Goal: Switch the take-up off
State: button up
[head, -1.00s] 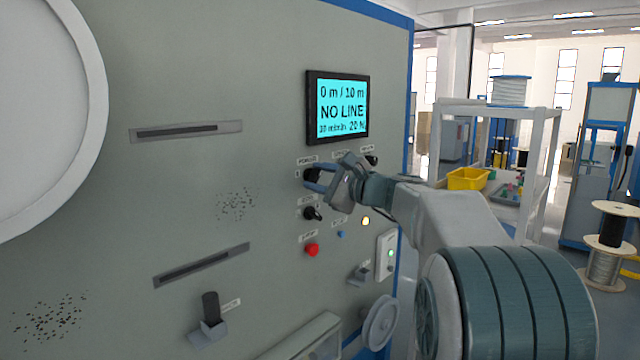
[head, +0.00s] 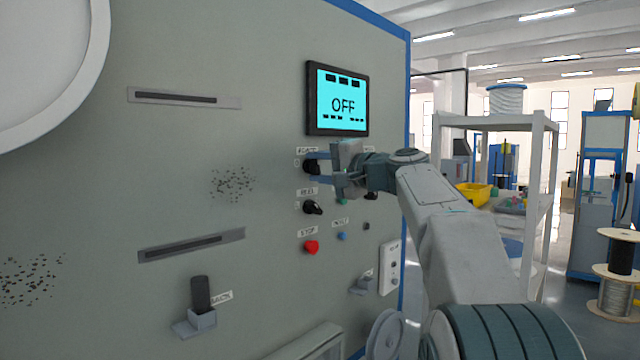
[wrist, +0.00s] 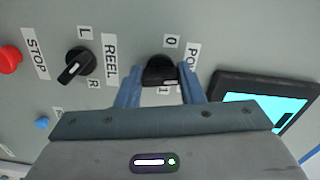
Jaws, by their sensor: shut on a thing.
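The take-up's grey panel (head: 270,130) carries a screen (head: 342,101) that reads OFF. Below the screen is the black power knob (head: 309,167), partly hidden by my gripper (head: 315,168). In the wrist view, my gripper's blue fingers stand on either side of the power knob (wrist: 160,68), shut on it, with 0 and 1 marked beside it. The knob's exact pointing is hard to tell.
Below are the black reel knob (head: 313,208), red stop button (head: 311,247) and blue button (head: 342,236). A white box (head: 390,266) and grey wheel (head: 384,335) sit lower right. A white rack (head: 545,190) with a yellow bin (head: 473,194) stands behind my arm.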

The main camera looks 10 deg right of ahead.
jog(key=n+b, duration=0.2)
jog(key=n, duration=0.1)
jog(key=shift+f+n, duration=0.25)
jog(key=shift+n, duration=0.05)
jog(key=shift+r+n+b, duration=0.1)
jog(key=shift+n+b, duration=0.95)
jog(key=shift+n, duration=0.35)
jog(key=o, duration=1)
jog(key=b+v, duration=0.2)
jog(key=v, duration=1.2)
jog(key=shift+r, duration=0.1)
jog(key=shift+w, duration=0.1)
